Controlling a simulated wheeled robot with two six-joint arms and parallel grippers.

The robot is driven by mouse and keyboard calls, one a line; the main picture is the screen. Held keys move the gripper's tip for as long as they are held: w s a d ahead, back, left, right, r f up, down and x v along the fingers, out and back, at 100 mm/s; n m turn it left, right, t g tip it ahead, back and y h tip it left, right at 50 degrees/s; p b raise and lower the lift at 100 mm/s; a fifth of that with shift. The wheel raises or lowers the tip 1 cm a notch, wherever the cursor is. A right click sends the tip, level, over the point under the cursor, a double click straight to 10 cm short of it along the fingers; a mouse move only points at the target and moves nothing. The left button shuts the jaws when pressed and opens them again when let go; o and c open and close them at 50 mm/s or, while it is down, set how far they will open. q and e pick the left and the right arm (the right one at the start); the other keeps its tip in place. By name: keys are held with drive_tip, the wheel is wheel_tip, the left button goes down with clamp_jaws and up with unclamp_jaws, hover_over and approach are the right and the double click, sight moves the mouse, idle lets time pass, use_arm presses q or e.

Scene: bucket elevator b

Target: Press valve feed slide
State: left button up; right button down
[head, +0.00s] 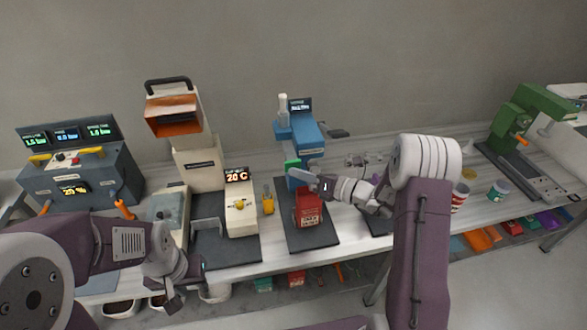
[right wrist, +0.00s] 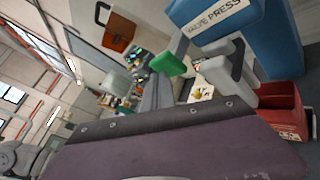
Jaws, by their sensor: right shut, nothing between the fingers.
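The blue valve press (head: 305,135) stands near the middle of the table on a dark base; its lettered blue body also fills the upper right of the right wrist view (right wrist: 225,25). A green block (head: 291,165) sticks out at its left side and shows in the right wrist view (right wrist: 170,64). I cannot tell whether it is the feed slide. My right gripper (head: 312,183) is shut and empty, in front of the press, close to the green block; I cannot tell whether they touch. My left gripper (head: 187,283) is low at the table's front edge, away from the press.
A red bin (head: 308,206) sits in front of the press, just below my right gripper. A cream machine (head: 197,160) and a grey console (head: 80,178) stand to the left. A green machine (head: 527,120) and cups (head: 499,189) are at the right.

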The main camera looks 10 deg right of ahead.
drive_tip(key=shift+w, duration=0.8)
idle(0.6)
drive_tip(key=shift+s, duration=1.6)
drive_tip(key=s, duration=0.5)
drive_tip(key=shift+d, duration=0.15)
